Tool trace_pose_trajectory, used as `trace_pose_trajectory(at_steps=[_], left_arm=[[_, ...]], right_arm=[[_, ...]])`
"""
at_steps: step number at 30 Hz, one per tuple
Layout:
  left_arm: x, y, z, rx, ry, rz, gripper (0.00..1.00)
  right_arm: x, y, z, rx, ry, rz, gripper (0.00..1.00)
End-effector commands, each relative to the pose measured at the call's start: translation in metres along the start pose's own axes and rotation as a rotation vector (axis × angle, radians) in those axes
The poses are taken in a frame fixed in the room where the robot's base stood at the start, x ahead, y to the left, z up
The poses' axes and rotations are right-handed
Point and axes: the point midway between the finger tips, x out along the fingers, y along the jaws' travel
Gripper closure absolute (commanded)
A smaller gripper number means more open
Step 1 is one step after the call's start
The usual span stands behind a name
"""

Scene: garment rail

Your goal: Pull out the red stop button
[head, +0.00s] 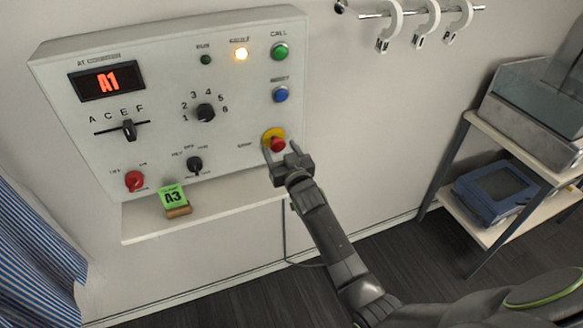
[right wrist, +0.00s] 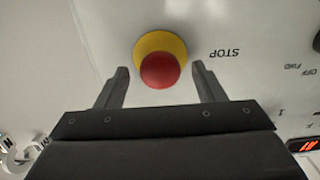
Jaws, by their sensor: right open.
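The red stop button (head: 277,144) with its yellow collar sits at the lower right of the white control panel (head: 240,160). My right gripper (head: 281,147) is open in front of it, with one finger on each side of the button in the head view. In the right wrist view the red button (right wrist: 160,71) lies between the spread fingers of the right gripper (right wrist: 162,85), near their tips, with a visible gap on both sides. Whether the fingers reach past the button's head is hard to tell. My left gripper is not in view.
A shelf (head: 145,227) below the panel holds a green A3 tag (head: 173,197). A blue button (head: 280,94) and a green button (head: 280,51) sit above the stop button. Hooks hang on a rail (head: 405,13) at the upper right. A rack (head: 520,145) stands at the right.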

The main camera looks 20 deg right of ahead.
Motion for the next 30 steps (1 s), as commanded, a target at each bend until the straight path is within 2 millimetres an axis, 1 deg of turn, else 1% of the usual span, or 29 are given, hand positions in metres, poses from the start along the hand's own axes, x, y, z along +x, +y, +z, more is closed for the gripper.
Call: trace_pose_trajectory(at_steps=[5,9,14,24,30], left_arm=[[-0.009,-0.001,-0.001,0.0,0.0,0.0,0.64],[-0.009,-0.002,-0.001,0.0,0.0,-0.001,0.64],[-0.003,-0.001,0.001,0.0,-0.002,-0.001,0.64],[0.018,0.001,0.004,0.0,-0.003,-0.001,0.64],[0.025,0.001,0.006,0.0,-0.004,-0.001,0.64]], right_arm=[[-0.026,0.0,-0.001,0.003,-0.002,0.001,0.37],[-0.054,0.0,0.0,0.003,-0.002,0.002,0.37],[-0.084,0.0,0.002,0.004,-0.001,0.002,0.37],[-0.14,0.0,0.004,0.002,-0.001,0.002,0.37],[-0.162,0.0,0.003,0.001,-0.002,0.002,0.37]])
